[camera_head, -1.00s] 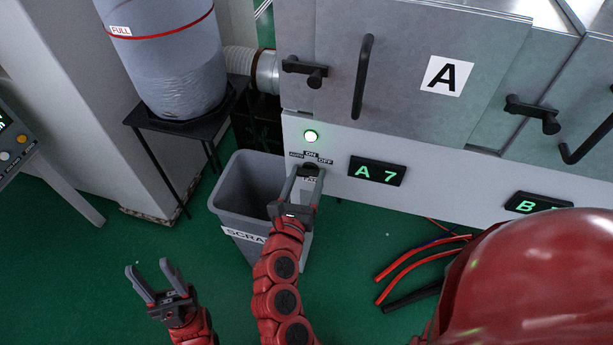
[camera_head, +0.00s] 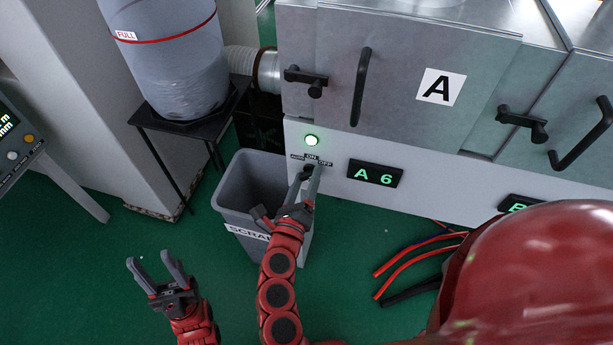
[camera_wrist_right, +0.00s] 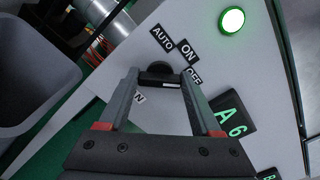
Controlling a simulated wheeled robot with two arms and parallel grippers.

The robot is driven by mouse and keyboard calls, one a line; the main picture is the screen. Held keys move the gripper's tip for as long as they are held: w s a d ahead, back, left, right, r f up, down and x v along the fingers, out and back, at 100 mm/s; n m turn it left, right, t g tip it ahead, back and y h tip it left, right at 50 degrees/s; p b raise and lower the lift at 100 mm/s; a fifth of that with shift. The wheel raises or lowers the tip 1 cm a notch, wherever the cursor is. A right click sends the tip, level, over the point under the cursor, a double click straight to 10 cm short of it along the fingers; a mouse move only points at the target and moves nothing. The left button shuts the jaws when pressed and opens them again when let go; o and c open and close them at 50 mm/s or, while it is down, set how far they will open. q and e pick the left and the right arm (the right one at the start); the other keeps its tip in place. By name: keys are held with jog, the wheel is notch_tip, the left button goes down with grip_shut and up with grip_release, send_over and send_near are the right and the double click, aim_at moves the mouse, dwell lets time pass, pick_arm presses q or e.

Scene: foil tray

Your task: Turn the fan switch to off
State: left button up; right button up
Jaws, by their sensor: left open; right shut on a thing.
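The fan switch is a small black knob (camera_wrist_right: 158,70) on the white panel, below the green lamp (camera_head: 312,140). AUTO, ON and OFF labels (camera_head: 311,158) are set around it. My right gripper (camera_head: 305,178) is shut on the knob, its fingers on either side in the right wrist view (camera_wrist_right: 159,80). The fingers partly hide the knob in the head view. The wrist view is rolled against the labels, and I cannot tell which label the knob points to. My left gripper (camera_head: 149,263) is open and empty above the green floor, at the lower left.
A grey scrap bin (camera_head: 232,197) stands just left of my right gripper. A display (camera_head: 376,173) reading A 6 is to the right. Cabinet door A (camera_head: 400,75) with its handle is above. Red and black cables (camera_head: 415,258) lie on the floor at right.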

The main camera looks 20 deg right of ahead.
dwell(0.4)
jog(key=o, duration=1.4)
jog(key=shift+s+a, duration=0.1)
jog(key=v, duration=1.7)
jog(key=shift+s+a, duration=0.1)
